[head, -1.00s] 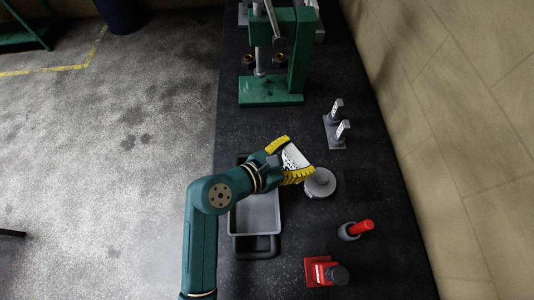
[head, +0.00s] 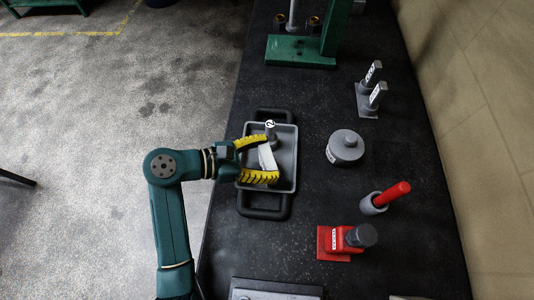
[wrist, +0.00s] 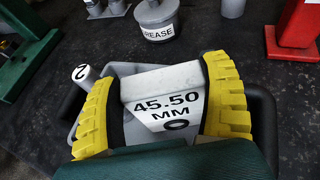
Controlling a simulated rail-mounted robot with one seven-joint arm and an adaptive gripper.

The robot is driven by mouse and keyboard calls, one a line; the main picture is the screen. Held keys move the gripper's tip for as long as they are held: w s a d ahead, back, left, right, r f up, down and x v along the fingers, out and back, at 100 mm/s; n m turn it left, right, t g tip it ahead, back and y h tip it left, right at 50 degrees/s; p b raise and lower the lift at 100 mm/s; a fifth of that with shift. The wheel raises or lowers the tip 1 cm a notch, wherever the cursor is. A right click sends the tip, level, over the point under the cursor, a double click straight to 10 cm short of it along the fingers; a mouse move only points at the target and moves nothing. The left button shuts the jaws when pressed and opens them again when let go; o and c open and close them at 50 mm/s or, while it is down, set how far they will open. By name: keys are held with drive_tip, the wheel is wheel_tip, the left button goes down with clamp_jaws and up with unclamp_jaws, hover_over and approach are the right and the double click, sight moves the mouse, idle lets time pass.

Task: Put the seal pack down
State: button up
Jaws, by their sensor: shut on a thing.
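My gripper (head: 258,158) has yellow ribbed fingers and is shut on the seal pack (head: 267,157), a pale block.
A grey grease pot (head: 345,148) stands right of the tray. A red-handled tool in a cup (head: 388,197) and a red jack-like block (head: 338,242) are nearer. Two labelled posts (head: 370,92) and a green press (head: 300,48) stand farther back. The dark bench is clear between them.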

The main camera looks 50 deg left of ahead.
drive_tip(key=shift+f, duration=0.2)
drive_tip(key=o, duration=1)
drive_tip(key=shift+o, duration=0.2)
drive_tip(key=shift+s+r, duration=0.15)
drive_tip(key=shift+r, duration=0.05)
drive_tip(key=p+v, duration=0.2)
drive_tip(key=v, duration=0.9)
drive_tip(key=shift+s, duration=0.35)
drive_tip(key=shift+a, duration=0.15)
